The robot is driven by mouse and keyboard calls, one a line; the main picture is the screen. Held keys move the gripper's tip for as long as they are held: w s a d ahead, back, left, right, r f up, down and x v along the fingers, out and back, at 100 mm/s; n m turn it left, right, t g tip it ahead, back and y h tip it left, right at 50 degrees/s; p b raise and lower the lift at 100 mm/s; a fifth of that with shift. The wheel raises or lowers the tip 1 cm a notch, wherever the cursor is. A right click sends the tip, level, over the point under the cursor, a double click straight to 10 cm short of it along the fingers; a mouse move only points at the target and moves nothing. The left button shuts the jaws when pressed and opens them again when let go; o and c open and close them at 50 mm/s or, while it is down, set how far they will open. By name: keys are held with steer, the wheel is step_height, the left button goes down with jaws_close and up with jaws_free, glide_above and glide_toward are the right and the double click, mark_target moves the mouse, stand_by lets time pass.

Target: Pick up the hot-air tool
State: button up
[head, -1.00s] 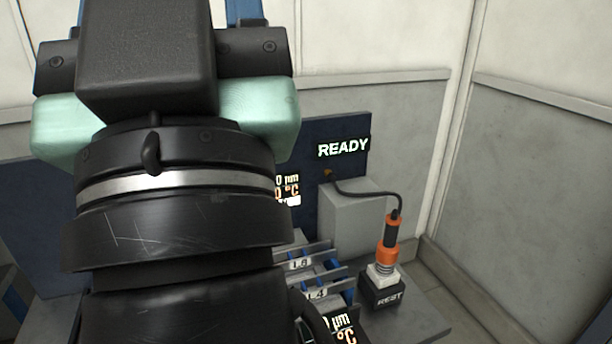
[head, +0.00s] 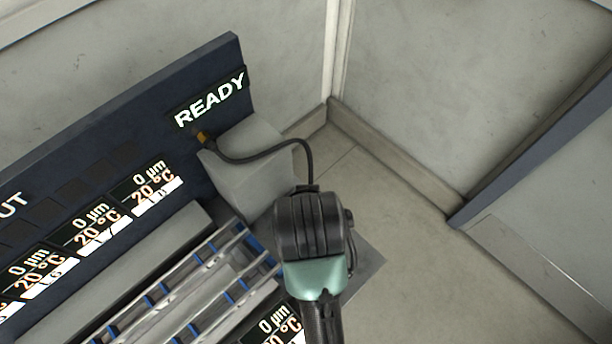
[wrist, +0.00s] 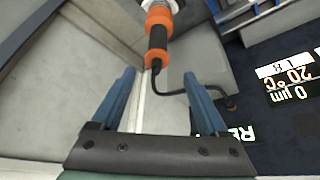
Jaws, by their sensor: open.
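The hot-air tool (wrist: 157,36), with orange ends and a black ribbed grip, is at the top centre of the wrist view. My gripper (wrist: 158,74) is open, its two blue fingers spread wide in the wrist view. The tool's cable end lies just beyond the gap between the fingertips, and nothing is held. The tool's black cable (wrist: 183,93) bends right across the right finger's side. In the head view my arm hides the tool and the fingers, and only the cable (head: 260,158) shows running to the panel.
A dark panel (head: 130,100) with a READY sign (head: 210,99) and temperature displays stands at the left. A grey box (head: 245,170) and a slotted rack (head: 190,290) are in front of it. Pale walls meet in a corner behind; bare floor (head: 400,250) lies right.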

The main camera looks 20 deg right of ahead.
steer(key=shift+g, duration=0.3)
steer(key=x, duration=0.2)
steer(key=s+x, duration=0.1)
steer(key=x, duration=0.4)
steer(key=shift+s+f, duration=0.3)
steer(key=shift+f, duration=0.05)
steer(key=shift+w+p+x, duration=0.2)
steer(key=shift+p+x, duration=0.75)
steer(key=shift+x, duration=2)
steer(key=shift+a, duration=0.15)
jaws_close()
steer(key=shift+r, duration=0.1)
